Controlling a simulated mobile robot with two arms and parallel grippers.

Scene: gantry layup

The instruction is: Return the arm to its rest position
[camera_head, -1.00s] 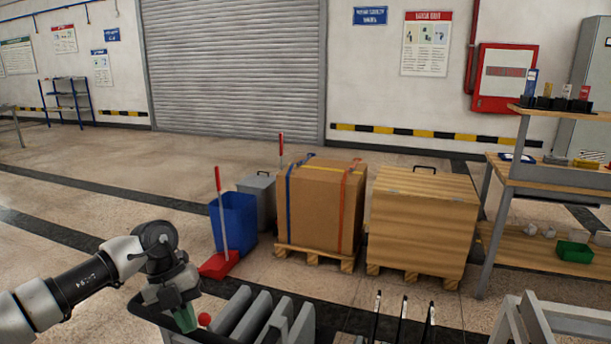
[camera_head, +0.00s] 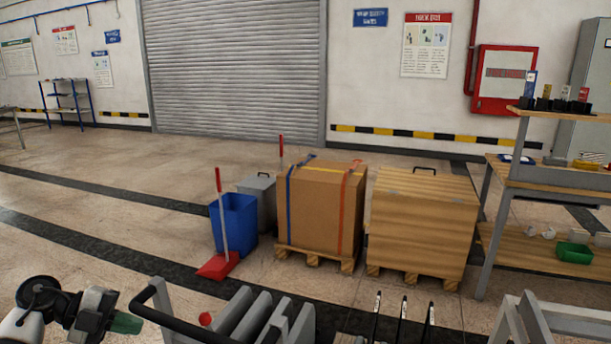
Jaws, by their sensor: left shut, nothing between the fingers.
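My left gripper (camera_head: 127,323) is at the lower left of the head view, with green fingertips pointing right. It is shut and holds nothing. It is just left of the black curved handle (camera_head: 148,294) of a grey, slotted holder, and I cannot tell whether they touch. Part of my left arm is cut off by the bottom left edge. My right gripper is not in view.
The grey slotted holder (camera_head: 264,320) with a red knob stands at the bottom centre. Behind it are a red dustpan (camera_head: 217,266), a blue bin (camera_head: 236,222), a strapped carton (camera_head: 318,211) and a wooden crate (camera_head: 422,227). A workbench (camera_head: 545,188) stands right. The left floor is open.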

